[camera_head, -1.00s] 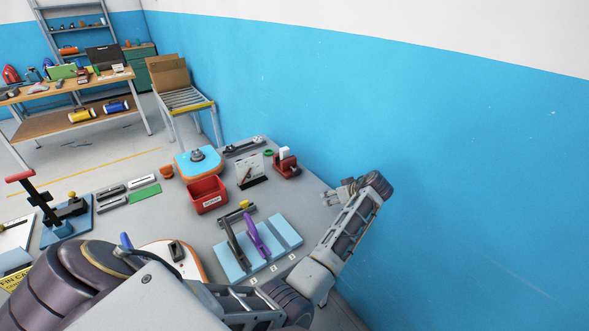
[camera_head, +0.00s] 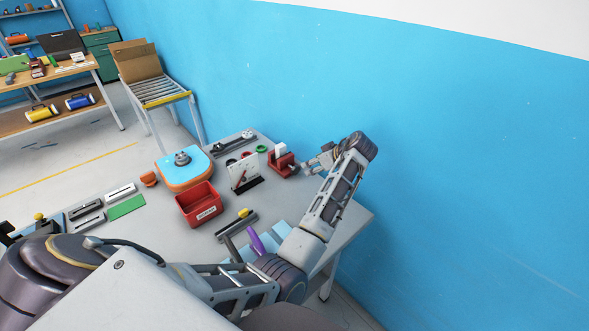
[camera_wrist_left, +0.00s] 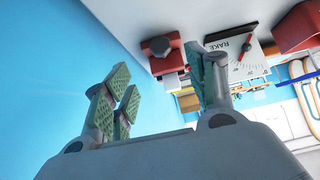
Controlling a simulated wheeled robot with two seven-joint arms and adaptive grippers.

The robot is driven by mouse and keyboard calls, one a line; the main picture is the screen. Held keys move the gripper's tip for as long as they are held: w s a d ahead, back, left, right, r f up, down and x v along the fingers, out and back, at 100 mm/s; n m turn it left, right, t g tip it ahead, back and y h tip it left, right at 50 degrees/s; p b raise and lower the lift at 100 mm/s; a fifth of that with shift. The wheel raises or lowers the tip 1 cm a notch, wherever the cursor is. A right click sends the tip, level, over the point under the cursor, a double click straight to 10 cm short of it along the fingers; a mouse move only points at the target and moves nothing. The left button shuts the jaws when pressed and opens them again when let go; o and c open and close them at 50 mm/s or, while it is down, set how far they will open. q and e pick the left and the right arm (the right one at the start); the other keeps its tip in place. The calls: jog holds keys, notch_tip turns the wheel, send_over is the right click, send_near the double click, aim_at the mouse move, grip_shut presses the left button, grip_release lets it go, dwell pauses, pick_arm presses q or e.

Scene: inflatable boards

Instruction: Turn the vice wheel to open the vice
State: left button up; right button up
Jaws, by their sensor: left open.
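The small red vice (camera_head: 284,164) stands near the table's back right edge, with a white block (camera_head: 281,149) at its top. My left gripper (camera_head: 316,164) is just to its right, open and empty, apart from it as far as I can tell. In the left wrist view, the gripper's green-padded fingers (camera_wrist_left: 160,88) are spread. A red part with a dark round knob (camera_wrist_left: 159,46), seemingly the vice wheel, shows beyond the gap between them. The head view does not show the wheel clearly. My right gripper is not in view.
A white rake gauge board (camera_head: 243,173) stands just left of the vice; it also shows in the left wrist view (camera_wrist_left: 240,62). A red bin (camera_head: 199,204) and an orange-blue stand (camera_head: 183,170) are farther left. The blue wall (camera_head: 450,170) is close on the right.

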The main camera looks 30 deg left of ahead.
aim_at(297, 171)
pick_arm(q)
jog(key=shift+s+d+r, duration=0.1)
jog(key=shift+d, duration=0.05)
jog(key=shift+p+x, duration=0.55)
jog(key=shift+x, duration=6.4)
jog(key=c, duration=1)
jog(key=shift+n+t+h, duration=0.3)
jog(key=shift+t, duration=0.2)
